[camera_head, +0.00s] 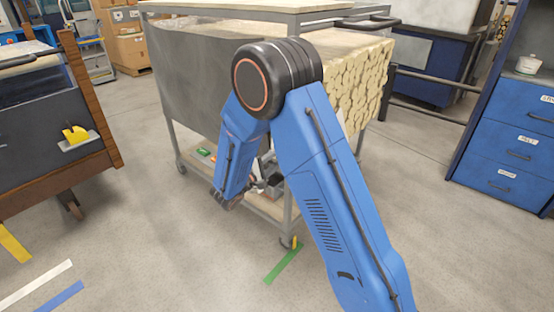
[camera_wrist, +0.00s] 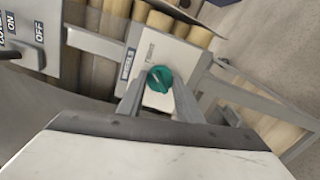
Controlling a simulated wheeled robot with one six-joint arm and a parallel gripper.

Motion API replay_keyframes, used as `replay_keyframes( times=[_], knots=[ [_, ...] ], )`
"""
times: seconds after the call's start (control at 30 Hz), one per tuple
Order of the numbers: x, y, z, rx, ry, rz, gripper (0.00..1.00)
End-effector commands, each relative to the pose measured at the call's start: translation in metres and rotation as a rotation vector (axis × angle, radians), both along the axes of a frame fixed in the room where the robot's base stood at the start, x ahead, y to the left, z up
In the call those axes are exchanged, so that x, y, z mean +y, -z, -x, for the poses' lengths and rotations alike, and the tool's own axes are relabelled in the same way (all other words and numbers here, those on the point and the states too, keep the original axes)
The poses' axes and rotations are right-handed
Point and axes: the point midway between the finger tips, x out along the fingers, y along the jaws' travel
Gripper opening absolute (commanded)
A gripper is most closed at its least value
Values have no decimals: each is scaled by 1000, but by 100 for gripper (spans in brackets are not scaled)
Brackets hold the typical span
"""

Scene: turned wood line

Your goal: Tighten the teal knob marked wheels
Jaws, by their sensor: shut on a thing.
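The teal knob (camera_wrist: 159,79) sits on a pale plate (camera_wrist: 154,50) in the wrist view. The knob cannot be made out there.
A cart (camera_head: 185,75) loaded with cut wood rods (camera_head: 358,88) stands ahead on casters. In the wrist view, ON and OFF labels (camera_wrist: 24,28) are at upper left and a grey rail (camera_wrist: 262,102) at right.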

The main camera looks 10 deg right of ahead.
Motion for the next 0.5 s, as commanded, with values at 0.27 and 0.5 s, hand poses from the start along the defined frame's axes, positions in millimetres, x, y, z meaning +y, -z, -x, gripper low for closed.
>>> replay_keyframes(
  times=[0.27, 0.5],
  knots=[
    [0, 2, 1, -71, 0, -54, 10],
    [0, 2, 1, -89, 0, -67, 10]
  ],
)
